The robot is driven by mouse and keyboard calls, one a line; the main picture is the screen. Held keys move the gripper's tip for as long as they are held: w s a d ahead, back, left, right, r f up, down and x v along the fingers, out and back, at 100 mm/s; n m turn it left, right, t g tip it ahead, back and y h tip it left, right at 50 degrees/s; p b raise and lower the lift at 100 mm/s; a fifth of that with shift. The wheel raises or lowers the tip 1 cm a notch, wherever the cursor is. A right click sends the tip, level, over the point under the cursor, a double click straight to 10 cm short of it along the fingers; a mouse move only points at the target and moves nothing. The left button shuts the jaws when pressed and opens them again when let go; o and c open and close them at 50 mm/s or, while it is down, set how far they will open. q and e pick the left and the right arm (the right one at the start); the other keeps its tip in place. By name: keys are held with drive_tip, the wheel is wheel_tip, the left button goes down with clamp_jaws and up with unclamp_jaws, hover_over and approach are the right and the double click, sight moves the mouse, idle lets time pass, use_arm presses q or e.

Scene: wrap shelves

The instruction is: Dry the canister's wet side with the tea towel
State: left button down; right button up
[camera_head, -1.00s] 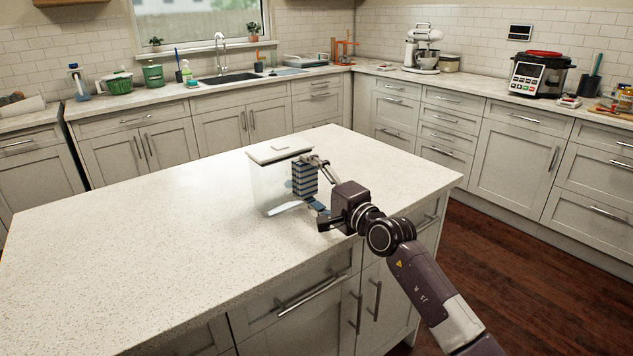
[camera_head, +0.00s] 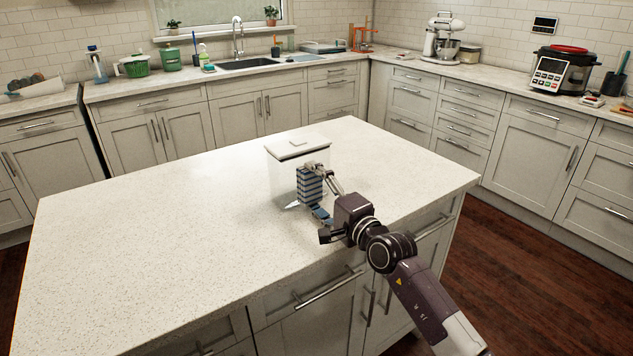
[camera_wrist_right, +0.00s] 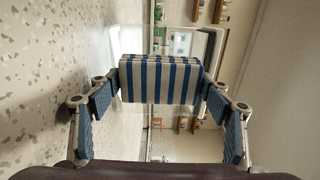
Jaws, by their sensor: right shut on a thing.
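The canister (camera_head: 284,170) is a clear, square container with a white lid (camera_head: 298,147), standing upright on the island counter. It also shows behind the towel in the right wrist view (camera_wrist_right: 131,40). The tea towel (camera_head: 309,187) is a folded, blue-and-white striped block. In the right wrist view the towel (camera_wrist_right: 160,80) sits between the two finger pads. My right gripper (camera_head: 322,190) is shut on it and holds it at the canister's near right side. I cannot tell whether towel and canister touch. No wet patch can be made out. My left gripper is not in view.
The island counter (camera_head: 170,235) is broad and clear to the left of the canister. Its front edge runs under my right arm. The sink (camera_head: 248,64), a stand mixer (camera_head: 443,38) and a multicooker (camera_head: 562,70) are on the far counters.

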drive_tip(key=shift+s+d+f+p, duration=0.2)
drive_tip(key=shift+s+f+p, duration=0.05)
drive_tip(key=shift+s+p, duration=0.4)
drive_tip(key=shift+p+v, duration=0.55)
drive_tip(key=shift+v, duration=0.2)
drive_tip(key=shift+s+d+r+p, duration=0.15)
drive_tip(key=shift+s+d+p, duration=0.2)
drive_tip(key=shift+s, duration=0.2)
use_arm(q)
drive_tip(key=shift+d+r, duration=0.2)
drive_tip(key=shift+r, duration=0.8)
use_arm(e)
drive_tip(key=shift+d, duration=0.1)
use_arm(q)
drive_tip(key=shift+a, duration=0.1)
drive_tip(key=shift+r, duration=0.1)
use_arm(e)
drive_tip(key=shift+s, duration=0.1)
drive_tip(key=shift+s+d, duration=0.15)
drive_tip(key=shift+s, duration=0.05)
drive_tip(key=shift+p+v, duration=0.75)
drive_tip(key=shift+v, duration=0.45)
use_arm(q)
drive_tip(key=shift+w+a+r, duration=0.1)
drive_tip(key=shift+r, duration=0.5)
